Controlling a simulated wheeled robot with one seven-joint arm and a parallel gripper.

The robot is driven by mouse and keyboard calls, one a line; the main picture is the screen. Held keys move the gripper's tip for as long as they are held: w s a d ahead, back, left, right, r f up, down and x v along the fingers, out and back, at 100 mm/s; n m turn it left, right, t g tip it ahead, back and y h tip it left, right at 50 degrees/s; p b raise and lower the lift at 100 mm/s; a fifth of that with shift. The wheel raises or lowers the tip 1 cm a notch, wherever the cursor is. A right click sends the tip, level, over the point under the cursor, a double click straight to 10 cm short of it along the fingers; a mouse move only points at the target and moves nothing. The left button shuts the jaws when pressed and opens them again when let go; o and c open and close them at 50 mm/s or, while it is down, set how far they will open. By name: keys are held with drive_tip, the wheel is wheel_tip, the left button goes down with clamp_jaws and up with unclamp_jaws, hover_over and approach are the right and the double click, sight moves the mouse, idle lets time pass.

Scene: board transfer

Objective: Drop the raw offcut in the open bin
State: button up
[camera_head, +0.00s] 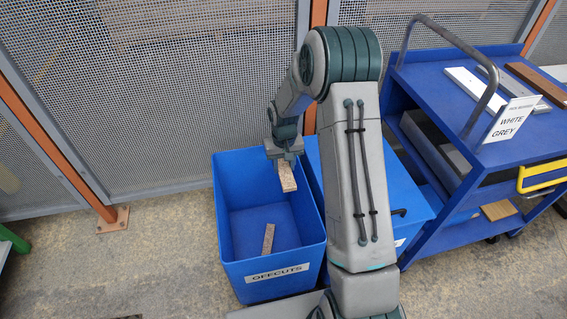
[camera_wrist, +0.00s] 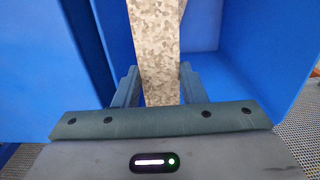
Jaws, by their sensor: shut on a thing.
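The raw offcut (camera_head: 287,177) is a short, speckled tan strip of chipboard. My gripper (camera_head: 284,158) is shut on one end of it, and the strip hangs tilted downward over the opening of the open blue bin (camera_head: 233,246) labelled OFFCUTS. In the wrist view the offcut (camera_wrist: 157,45) stretches away from between the two fingers of my gripper (camera_wrist: 158,88), with blue bin walls around it. Another similar piece (camera_head: 268,238) lies on the bin floor. I cannot tell exactly how far the held offcut is below the rim.
A second blue bin (camera_head: 318,165), seemingly lidded, stands right beside the open one, partly hidden by my arm. A blue trolley (camera_head: 440,75) with boards and a WHITE GREY sign (camera_head: 511,121) is at the right. Mesh fencing (camera_head: 150,80) with orange posts stands behind.

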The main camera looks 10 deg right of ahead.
drive_tip(key=shift+f, duration=0.5)
drive_tip(key=o, duration=1.1)
drive_tip(key=shift+r, duration=0.15)
wheel_tip(320, 180, up, 14)
drive_tip(key=shift+f+p, duration=0.2)
drive_tip(key=shift+p, duration=0.7)
drive_tip(key=shift+r, duration=0.1)
